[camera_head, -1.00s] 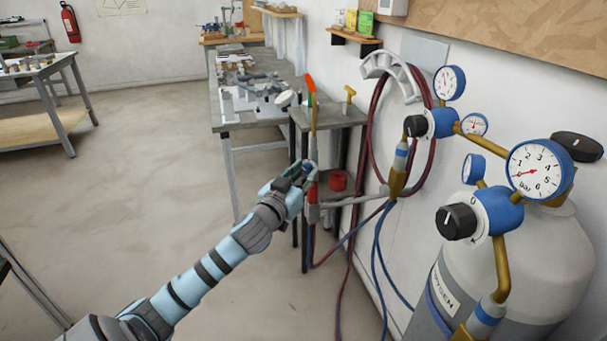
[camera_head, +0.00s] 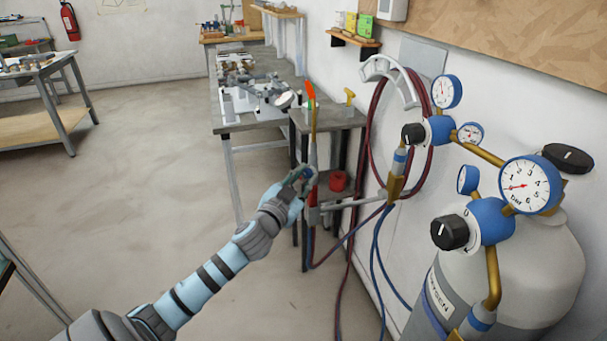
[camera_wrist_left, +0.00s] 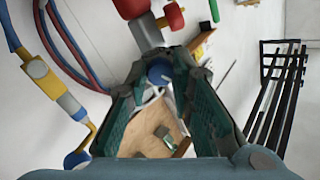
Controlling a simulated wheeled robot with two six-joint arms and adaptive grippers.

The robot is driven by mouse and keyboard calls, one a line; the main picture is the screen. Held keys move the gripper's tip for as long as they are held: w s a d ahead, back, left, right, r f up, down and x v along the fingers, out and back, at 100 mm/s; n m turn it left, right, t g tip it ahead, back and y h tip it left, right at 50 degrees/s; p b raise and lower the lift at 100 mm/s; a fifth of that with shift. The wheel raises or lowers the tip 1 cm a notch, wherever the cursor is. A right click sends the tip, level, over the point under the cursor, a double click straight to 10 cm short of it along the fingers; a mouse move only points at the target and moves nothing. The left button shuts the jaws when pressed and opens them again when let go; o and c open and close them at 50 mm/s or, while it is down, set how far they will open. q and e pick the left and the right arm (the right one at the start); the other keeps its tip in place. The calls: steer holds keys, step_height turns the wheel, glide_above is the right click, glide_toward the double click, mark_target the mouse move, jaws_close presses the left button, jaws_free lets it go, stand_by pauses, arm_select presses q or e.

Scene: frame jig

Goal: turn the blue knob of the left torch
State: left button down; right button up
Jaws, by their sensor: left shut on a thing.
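The left torch (camera_head: 313,135) stands upright in a holder beside the small dark stand, with a brass tube and an orange tip. Its blue knob (camera_head: 307,172) is on its left side, partly hidden by my left gripper (camera_head: 303,176). In the left wrist view the blue knob (camera_wrist_left: 159,73) sits between the fingertips of my left gripper (camera_wrist_left: 160,80), which is shut on it. A red knob (camera_wrist_left: 172,14) shows just beyond it on the torch. My right gripper is not in view.
Hoses hang below the torch and along the wall. A grey gas cylinder (camera_head: 535,260) with gauges and regulators stands at the right. A long workbench (camera_head: 232,125) with fixtures lies behind. The floor (camera_head: 130,190) at left is clear.

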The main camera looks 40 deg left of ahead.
arm_select(q)
steer(key=m+p, duration=0.1)
steer(key=m, duration=0.2)
steer(key=shift+m, duration=0.4)
steer(key=shift+m+p, duration=0.75)
steer(key=shift+m, duration=1.35)
steer(key=c, duration=1.4)
jaws_free()
steer(key=shift+s, duration=0.1)
steer(key=v, duration=1.2)
steer(key=shift+a+f, duration=0.15)
